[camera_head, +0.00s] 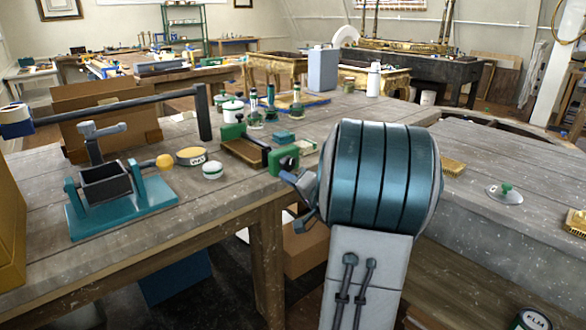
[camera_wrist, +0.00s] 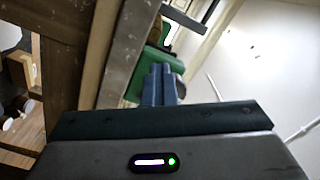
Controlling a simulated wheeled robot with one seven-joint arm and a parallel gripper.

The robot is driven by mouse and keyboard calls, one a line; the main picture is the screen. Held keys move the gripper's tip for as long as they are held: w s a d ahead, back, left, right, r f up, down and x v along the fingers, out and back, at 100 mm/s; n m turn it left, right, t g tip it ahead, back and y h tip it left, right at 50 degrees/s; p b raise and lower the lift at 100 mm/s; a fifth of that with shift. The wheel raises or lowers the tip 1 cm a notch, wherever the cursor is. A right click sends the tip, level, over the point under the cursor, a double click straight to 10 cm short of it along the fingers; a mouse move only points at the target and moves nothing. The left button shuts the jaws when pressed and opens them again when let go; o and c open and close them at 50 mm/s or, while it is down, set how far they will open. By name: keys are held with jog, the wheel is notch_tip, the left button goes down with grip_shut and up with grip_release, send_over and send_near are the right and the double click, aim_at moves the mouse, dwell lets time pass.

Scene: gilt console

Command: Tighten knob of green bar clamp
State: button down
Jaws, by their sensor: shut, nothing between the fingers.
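The green bar clamp (camera_head: 284,160) lies near the front edge of the wooden workbench in the head view, with green ends and a dark bar beside a wooden piece (camera_head: 243,151). In the wrist view a green part of the clamp (camera_wrist: 135,88) shows just beyond my fingers. My gripper (camera_head: 287,177) is at the clamp's near end, partly hidden by my arm. In the wrist view my gripper's fingers (camera_wrist: 161,70) are together with nothing between them. A greyish round part, perhaps the knob (camera_wrist: 180,85), shows beside the fingertips. I cannot tell whether they touch it.
A teal vise-like fixture (camera_head: 110,195), a round tin (camera_head: 191,156) and a white-and-green jar (camera_head: 212,170) stand left of the clamp. Bottles (camera_head: 271,103) stand behind it. A brush (camera_head: 453,167) lies to the right. The bench's front edge is close below the clamp.

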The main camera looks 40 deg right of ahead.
jog(key=shift+s+a+r+b, duration=0.15)
jog(key=shift+r+b, duration=0.25)
jog(key=shift+b, duration=0.95)
jog(key=shift+w+a+r+b, duration=0.15)
jog(key=shift+r+b, duration=0.2)
jog(key=shift+b, duration=0.95)
jog(key=shift+s+a+f+b, duration=0.1)
jog(key=shift+a+f+b, duration=0.05)
jog(key=shift+b, duration=0.3)
jog(key=shift+a+b, duration=0.3)
jog(key=shift+b, duration=0.15)
jog(key=s+b, duration=0.2)
jog(key=s, duration=0.4)
jog(key=shift+d, duration=0.2)
